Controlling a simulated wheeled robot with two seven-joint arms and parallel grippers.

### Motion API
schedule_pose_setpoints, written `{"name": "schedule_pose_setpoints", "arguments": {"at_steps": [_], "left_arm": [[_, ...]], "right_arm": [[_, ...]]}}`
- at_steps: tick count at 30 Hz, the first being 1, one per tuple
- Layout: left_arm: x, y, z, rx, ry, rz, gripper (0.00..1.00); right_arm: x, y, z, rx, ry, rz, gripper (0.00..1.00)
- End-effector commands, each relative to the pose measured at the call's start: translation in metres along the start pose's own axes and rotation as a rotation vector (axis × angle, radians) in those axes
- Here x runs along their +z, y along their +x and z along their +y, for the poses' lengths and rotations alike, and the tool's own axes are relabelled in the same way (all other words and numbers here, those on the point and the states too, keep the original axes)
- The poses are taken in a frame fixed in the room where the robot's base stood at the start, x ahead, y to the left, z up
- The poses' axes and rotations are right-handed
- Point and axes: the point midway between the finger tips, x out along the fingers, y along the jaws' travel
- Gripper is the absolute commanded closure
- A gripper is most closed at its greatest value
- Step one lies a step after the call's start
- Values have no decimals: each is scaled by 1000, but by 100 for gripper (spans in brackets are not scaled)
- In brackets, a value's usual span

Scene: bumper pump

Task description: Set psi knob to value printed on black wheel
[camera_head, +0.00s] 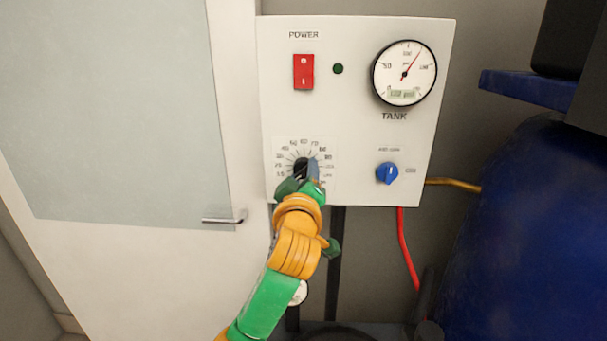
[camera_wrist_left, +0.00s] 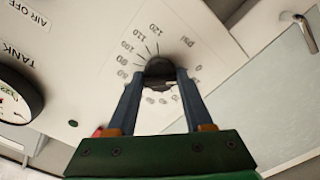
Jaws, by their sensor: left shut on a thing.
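The psi knob (camera_head: 301,166) is black, at the lower left of the white control panel, inside a ring of printed numbers. My left gripper (camera_head: 307,180) reaches it from below and covers part of it and its scale. In the left wrist view, the two blue-grey fingers (camera_wrist_left: 157,80) close on the sides of the dark knob (camera_wrist_left: 159,66). Scale numbers such as 100, 110 and 120 show around it. Which value the knob points at is unclear. I cannot make out a black wheel with a printed value. My right gripper is out of view.
The panel (camera_head: 350,110) also carries a red power switch (camera_head: 303,72), a tank gauge (camera_head: 404,73) and a blue knob (camera_head: 387,173). A door with a handle (camera_head: 225,217) stands left. A big blue tank (camera_head: 530,230) fills the right. A red hose (camera_head: 406,250) hangs below the panel.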

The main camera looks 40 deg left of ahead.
Motion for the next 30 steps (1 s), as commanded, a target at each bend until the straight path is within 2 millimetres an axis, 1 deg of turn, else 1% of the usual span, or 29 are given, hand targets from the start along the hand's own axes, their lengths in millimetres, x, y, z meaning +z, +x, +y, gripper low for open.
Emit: {"name": "schedule_pose_setpoints", "arguments": {"at_steps": [1, 3, 9, 14, 20, 30], "left_arm": [[0, 0, 0, -1, 0, 0, 84], [0, 0, 0, -1, 0, 0, 100], [0, 0, 0, -1, 13, 0, 100], [0, 0, 0, -1, 68, -2, 100], [-1, 0, 1, -1, 212, -3, 100], [-2, 0, 1, -1, 534, -2, 100]], "right_arm": [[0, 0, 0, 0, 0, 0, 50], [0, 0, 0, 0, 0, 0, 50], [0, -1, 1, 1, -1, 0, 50], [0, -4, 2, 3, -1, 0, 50], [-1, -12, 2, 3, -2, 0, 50], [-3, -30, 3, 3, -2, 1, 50]]}}
